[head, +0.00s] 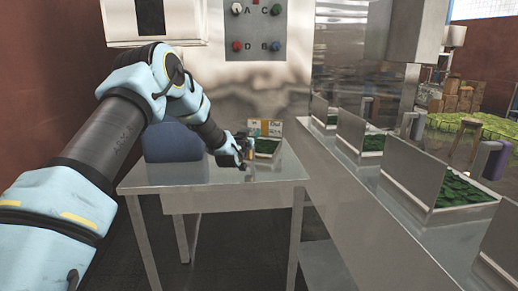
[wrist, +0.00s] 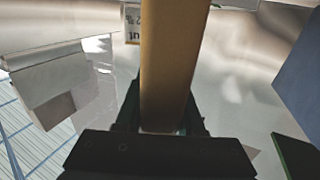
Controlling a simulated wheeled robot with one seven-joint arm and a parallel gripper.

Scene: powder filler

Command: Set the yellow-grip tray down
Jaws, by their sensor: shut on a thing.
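My gripper (head: 244,152) is over the steel side table (head: 210,183) in the head view. It is shut on the yellow grip (wrist: 168,65), which runs upright through the middle of the wrist view between the dark fingers. The tray (head: 266,148) with green contents shows just right of my gripper, near the table's right side. My gripper partly hides it. I cannot tell whether the tray's base touches the table top.
A blue box (head: 172,142) stands on the table left of my gripper. A panel with lettered buttons (head: 256,30) is behind. The table's front is clear.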

